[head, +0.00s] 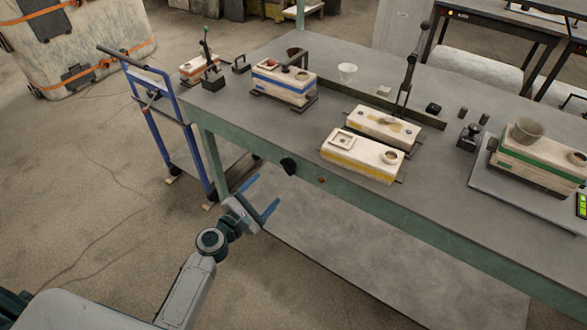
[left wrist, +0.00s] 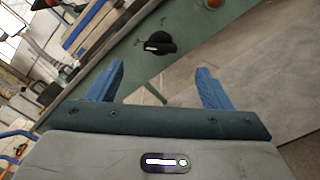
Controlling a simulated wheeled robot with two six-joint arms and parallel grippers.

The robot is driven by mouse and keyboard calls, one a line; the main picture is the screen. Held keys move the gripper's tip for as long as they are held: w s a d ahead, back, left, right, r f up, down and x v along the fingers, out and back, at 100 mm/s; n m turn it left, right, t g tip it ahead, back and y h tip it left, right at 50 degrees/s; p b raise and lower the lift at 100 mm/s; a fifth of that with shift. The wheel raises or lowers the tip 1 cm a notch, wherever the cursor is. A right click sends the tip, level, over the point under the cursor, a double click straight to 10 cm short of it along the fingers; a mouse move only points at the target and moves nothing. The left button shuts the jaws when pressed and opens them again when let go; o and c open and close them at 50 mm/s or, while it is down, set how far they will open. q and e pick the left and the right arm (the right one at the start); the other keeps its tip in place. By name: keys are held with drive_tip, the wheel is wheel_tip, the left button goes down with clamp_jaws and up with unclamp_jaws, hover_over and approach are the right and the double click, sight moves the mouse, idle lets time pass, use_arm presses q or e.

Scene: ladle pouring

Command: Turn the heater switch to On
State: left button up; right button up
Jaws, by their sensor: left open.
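The heater switch is a black rotary knob (head: 289,166) on the green front rail of the workbench. In the left wrist view the knob (left wrist: 161,43) shows a white pointer bar, with small dark marks on the panel around it, too small to read. My left gripper (head: 266,192) has blue fingers and is open and empty, below and left of the knob in the head view. In the left wrist view the knob lies beyond the gap between the fingertips (left wrist: 161,70), not touched by them. My right gripper is in neither view.
An orange-brown round lamp (head: 321,180) sits on the rail right of the knob. The bench top (head: 250,125) carries several moulds, a cup (head: 347,72) and a scale (head: 510,200). A blue trolley (head: 187,145) stands to the left. Below the rail is a grey lower shelf (head: 380,250).

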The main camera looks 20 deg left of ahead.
sight(286, 170)
use_arm(q)
drive_tip(key=p+x, duration=0.1)
drive_tip(key=x, duration=0.9)
drive_tip(key=shift+w+f, duration=0.15)
drive_tip(key=shift+c, duration=0.2)
drive_tip(key=c, duration=0.9)
